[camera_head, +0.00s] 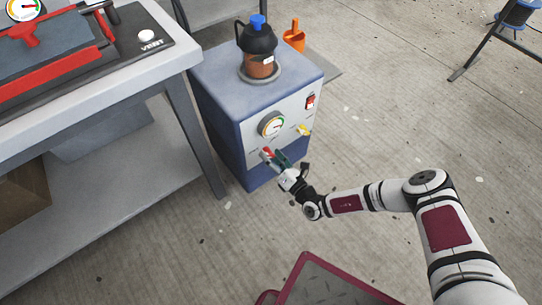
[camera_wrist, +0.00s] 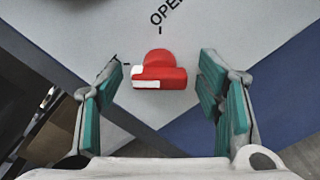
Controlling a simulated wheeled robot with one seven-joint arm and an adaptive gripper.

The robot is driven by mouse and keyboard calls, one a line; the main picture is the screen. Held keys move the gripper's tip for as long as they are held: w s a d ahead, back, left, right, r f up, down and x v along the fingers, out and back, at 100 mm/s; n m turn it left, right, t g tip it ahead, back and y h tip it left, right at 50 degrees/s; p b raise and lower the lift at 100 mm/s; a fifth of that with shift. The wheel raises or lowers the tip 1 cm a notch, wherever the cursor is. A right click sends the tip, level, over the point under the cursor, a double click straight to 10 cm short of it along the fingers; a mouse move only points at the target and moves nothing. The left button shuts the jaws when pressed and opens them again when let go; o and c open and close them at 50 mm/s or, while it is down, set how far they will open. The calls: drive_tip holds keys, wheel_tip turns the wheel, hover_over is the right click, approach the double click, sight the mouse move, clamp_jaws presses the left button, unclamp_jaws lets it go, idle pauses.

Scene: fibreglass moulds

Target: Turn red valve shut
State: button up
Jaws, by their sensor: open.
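The red valve (camera_wrist: 165,74) is a small red handle with a white mark on its left end. It sits on the light front panel of the blue machine, below the word OPEN, and its bar lies level in the wrist view. In the head view the red valve (camera_head: 267,153) shows just beside my fingertips. My gripper (camera_wrist: 165,90) is open, with one teal-padded finger on each side of the valve and a gap on both sides. In the head view my gripper (camera_head: 275,160) is at the lower front of the machine and partly covers the panel.
The blue machine (camera_head: 225,110) carries a round gauge (camera_head: 272,124), a red switch (camera_head: 311,101) and a yellow valve (camera_head: 304,130). A workbench (camera_head: 150,65) is close on the left.

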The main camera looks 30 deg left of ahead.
drive_tip(key=v, duration=1.1)
drive_tip(key=shift+d, duration=0.25)
